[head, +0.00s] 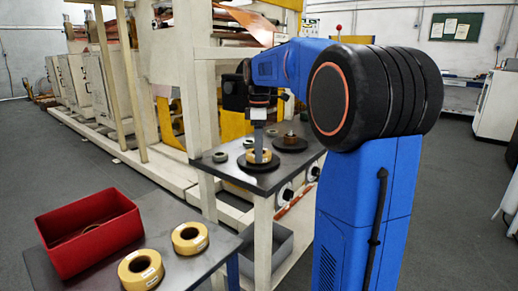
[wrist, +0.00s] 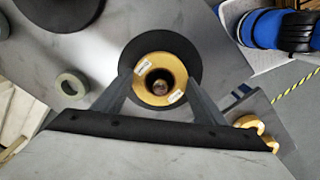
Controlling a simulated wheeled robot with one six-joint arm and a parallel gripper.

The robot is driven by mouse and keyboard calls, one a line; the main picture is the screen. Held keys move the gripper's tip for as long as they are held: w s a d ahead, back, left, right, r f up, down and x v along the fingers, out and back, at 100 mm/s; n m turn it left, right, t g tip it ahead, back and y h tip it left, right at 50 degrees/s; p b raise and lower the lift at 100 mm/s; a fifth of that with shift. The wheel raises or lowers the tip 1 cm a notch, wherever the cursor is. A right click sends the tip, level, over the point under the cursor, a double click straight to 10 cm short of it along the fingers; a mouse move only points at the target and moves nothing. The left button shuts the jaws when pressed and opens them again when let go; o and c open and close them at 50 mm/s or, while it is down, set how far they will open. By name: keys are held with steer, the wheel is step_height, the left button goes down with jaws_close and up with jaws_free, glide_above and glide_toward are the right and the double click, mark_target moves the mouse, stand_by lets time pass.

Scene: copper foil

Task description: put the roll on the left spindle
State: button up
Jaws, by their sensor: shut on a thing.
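A yellow-gold roll (head: 259,157) with pale labels is at the left spindle, over its round black base disc (head: 244,164). In the wrist view the roll (wrist: 147,91) has the spindle's tip (wrist: 160,82) inside its core, so the roll is around the spindle. It looks level and low against the black disc (wrist: 162,45); a small gap under it cannot be ruled out. My gripper (head: 259,149) is shut on the roll, with a finger on each side in the wrist view (wrist: 160,88). The right spindle (head: 290,135) stands on its own black disc.
Grey rings (head: 220,157) lie on the grey spindle table (head: 232,175). A nearer table (head: 203,270) holds a red bin (head: 92,234) and two more yellow rolls, one (head: 190,238) behind the other (head: 140,270). A large cream machine frame stands behind.

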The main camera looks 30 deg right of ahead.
steer(key=o, duration=1.1)
step_height(320, 180, up, 12)
steer(key=shift+r, duration=0.1)
